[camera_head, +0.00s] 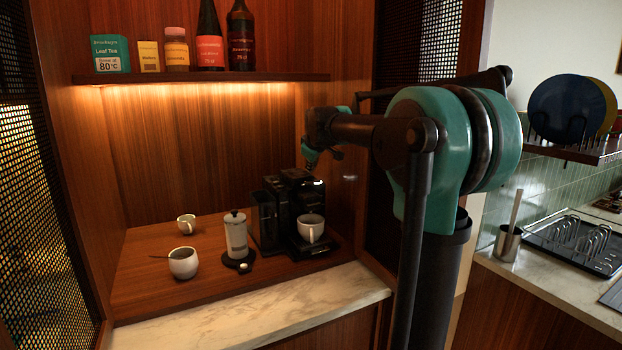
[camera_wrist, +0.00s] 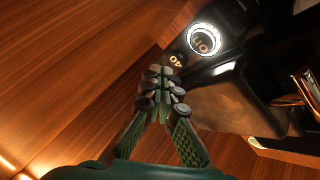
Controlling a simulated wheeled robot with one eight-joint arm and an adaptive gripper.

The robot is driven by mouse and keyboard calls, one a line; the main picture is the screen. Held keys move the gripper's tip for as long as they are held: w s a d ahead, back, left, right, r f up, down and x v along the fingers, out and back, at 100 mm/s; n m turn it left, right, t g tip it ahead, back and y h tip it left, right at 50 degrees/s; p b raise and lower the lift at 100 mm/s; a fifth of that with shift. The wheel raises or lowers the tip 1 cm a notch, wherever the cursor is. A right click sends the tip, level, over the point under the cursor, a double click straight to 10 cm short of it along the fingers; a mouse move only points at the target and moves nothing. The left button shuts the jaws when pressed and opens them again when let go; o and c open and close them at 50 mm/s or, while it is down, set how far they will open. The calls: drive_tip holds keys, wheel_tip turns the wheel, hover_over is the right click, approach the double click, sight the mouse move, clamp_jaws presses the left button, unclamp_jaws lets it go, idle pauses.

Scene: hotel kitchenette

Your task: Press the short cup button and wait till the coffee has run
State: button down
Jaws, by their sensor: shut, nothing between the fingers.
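The black coffee machine (camera_head: 292,192) stands on the wooden counter, with a white cup (camera_head: 311,236) on its tray under the spout. In the head view my gripper (camera_head: 310,160) is above the machine. Coffee in the cup cannot be made out.
A French press (camera_head: 236,236) stands left of the machine on a dark round mat, near a white bowl (camera_head: 183,263) and a small mug (camera_head: 186,224). A shelf (camera_head: 205,78) with bottles and boxes hangs above. Wooden walls enclose the niche.

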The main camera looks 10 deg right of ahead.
drive_tip(key=shift+f, duration=0.1)
idle(0.3)
drive_tip(key=shift+f, duration=0.3)
drive_tip(key=shift+f, duration=0.35)
idle(0.9)
drive_tip(key=shift+r, duration=0.75)
drive_tip(key=shift+r, duration=0.1)
drive_tip(key=shift+r, duration=2.4)
drive_tip(key=shift+s, duration=0.1)
